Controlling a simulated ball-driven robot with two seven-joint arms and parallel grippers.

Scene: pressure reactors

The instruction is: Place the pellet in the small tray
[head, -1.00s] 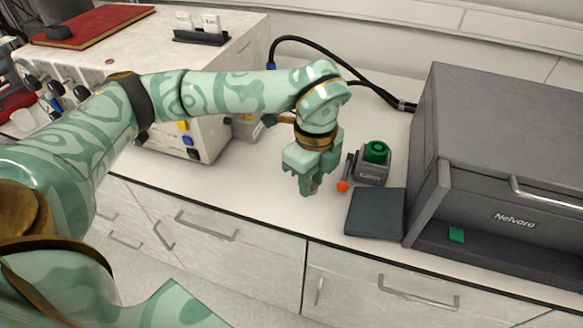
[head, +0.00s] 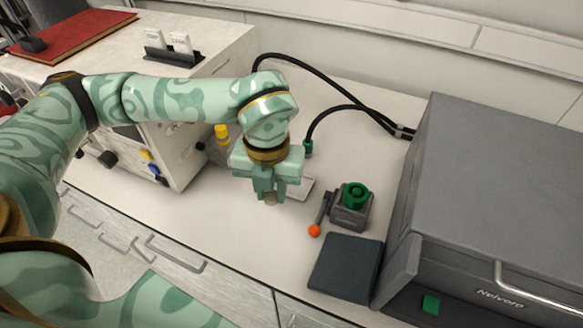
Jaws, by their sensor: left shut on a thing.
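My left gripper (head: 270,194) points down above the white counter, left of the grey device with the green knob. It is shut on a small brownish thing, probably the pellet (head: 271,200), of which only the lower end shows between the fingertips. A small pale tray (head: 305,188) lies on the counter just right of and behind the fingers, partly hidden by the gripper. I cannot tell whether the pellet touches the counter. My right gripper is not in view.
A grey device with a green knob (head: 355,194) and an orange-tipped lever (head: 314,230) stands to the right. A dark flat pad (head: 346,266) lies in front of it. A large grey Nelvoro unit (head: 480,200) fills the right. Black hoses (head: 345,86) run behind.

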